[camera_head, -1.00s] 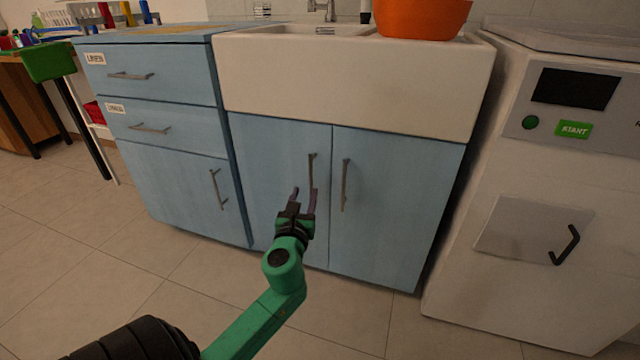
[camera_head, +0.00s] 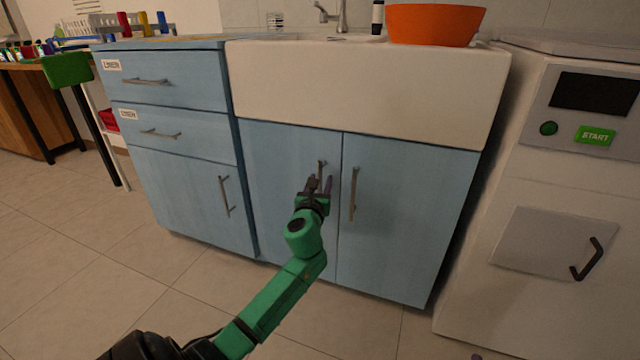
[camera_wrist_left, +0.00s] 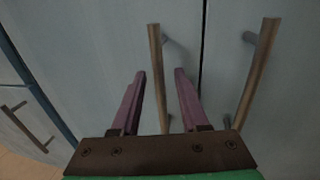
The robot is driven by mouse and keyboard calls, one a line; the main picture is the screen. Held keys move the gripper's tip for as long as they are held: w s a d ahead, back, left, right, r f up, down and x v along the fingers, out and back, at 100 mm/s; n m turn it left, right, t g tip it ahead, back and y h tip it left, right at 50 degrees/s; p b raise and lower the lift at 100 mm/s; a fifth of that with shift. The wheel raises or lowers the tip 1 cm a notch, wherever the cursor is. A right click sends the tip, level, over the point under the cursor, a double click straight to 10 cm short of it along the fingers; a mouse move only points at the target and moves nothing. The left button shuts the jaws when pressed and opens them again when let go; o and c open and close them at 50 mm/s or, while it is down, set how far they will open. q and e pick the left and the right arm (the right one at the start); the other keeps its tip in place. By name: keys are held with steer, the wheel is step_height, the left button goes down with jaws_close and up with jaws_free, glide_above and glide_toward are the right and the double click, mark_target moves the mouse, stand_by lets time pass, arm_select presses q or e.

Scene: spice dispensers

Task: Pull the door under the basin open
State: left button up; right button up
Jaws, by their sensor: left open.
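The white basin (camera_head: 360,90) sits above two blue doors, both closed. The left door (camera_head: 275,190) has a vertical metal handle (camera_head: 321,168) near its right edge. It also shows in the wrist view (camera_wrist_left: 155,60). The right door (camera_head: 400,220) has its own handle (camera_head: 353,195) near the seam, also in the wrist view (camera_wrist_left: 258,70). My left gripper (camera_head: 320,183) is open in front of the left door's handle. In the wrist view its purple fingers (camera_wrist_left: 160,72) stand on either side of that handle, which runs between them. My right gripper is not seen.
A blue drawer cabinet (camera_head: 180,120) adjoins on the left. A white machine (camera_head: 560,200) with a black handle stands on the right. An orange bowl (camera_head: 435,24) sits on the basin's right side. The tiled floor (camera_head: 100,260) in front is clear.

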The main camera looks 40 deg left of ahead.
arm_select(q)
jaws_close()
stand_by(1.4)
